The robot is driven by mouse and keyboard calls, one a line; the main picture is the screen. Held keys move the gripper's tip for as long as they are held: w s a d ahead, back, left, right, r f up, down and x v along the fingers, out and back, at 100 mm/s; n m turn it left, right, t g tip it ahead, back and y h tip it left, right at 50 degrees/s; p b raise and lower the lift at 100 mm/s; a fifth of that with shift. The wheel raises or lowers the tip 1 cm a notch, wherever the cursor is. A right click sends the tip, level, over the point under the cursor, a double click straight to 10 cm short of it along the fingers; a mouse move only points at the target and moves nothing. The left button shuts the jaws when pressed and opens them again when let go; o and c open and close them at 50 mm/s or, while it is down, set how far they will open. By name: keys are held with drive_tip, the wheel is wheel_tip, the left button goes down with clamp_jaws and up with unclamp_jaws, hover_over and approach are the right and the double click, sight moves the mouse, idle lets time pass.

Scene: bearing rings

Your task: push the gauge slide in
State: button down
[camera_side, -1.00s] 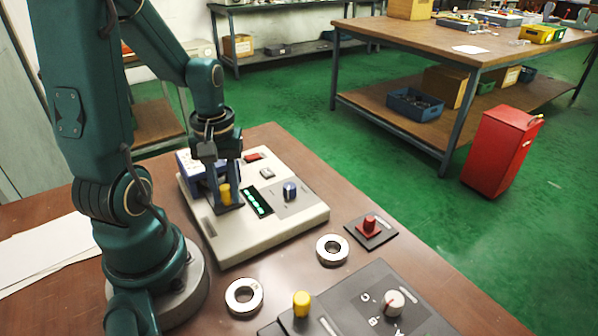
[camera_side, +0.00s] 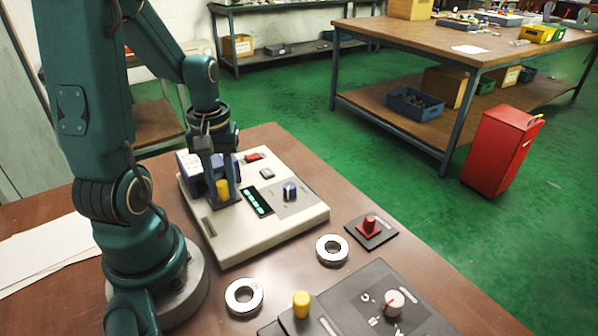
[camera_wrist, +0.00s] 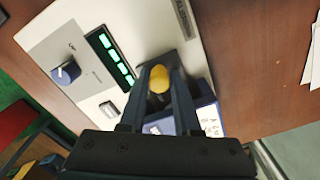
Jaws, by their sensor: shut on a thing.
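The gauge slide's yellow knob (camera_side: 223,189) stands upright on a dark base on the pale gauge unit (camera_side: 264,232). My gripper (camera_side: 222,184) points down and is shut on the knob, one finger on each side. The wrist view also shows the yellow knob (camera_wrist: 159,78) between the two fingertips. A blue housing with a white label (camera_side: 188,166) sits directly behind the knob; my fingers hide part of it. How far the slide reaches into the housing cannot be told.
The unit carries a green display (camera_side: 257,201), a blue knob (camera_side: 290,191) and a red switch (camera_side: 253,157). Two bearing rings, one left (camera_side: 244,296) and one right (camera_side: 332,249), lie in front. A red knob on a plate (camera_side: 369,227) and a grey panel (camera_side: 372,312) are nearby.

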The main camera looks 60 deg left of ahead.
drive_tip(key=shift+a, duration=0.2)
drive_tip(key=c, duration=0.8)
unclamp_jaws()
drive_tip(key=shift+c, duration=0.2)
drive_tip(key=shift+d, duration=0.1)
drive_tip(key=shift+r, duration=3.5)
drive_tip(key=d+r+m+t, duration=0.2)
drive_tip(key=d+m, duration=0.4)
drive_tip(key=d, duration=0.1)
drive_tip(key=d+r+m+t, duration=0.2)
drive_tip(key=d+m+t, duration=0.1)
drive_tip(key=d+m, duration=0.3)
drive_tip(key=shift+d+r+t, duration=0.25)
drive_tip(key=shift+d+t, duration=0.05)
drive_tip(key=shift+d, duration=0.8)
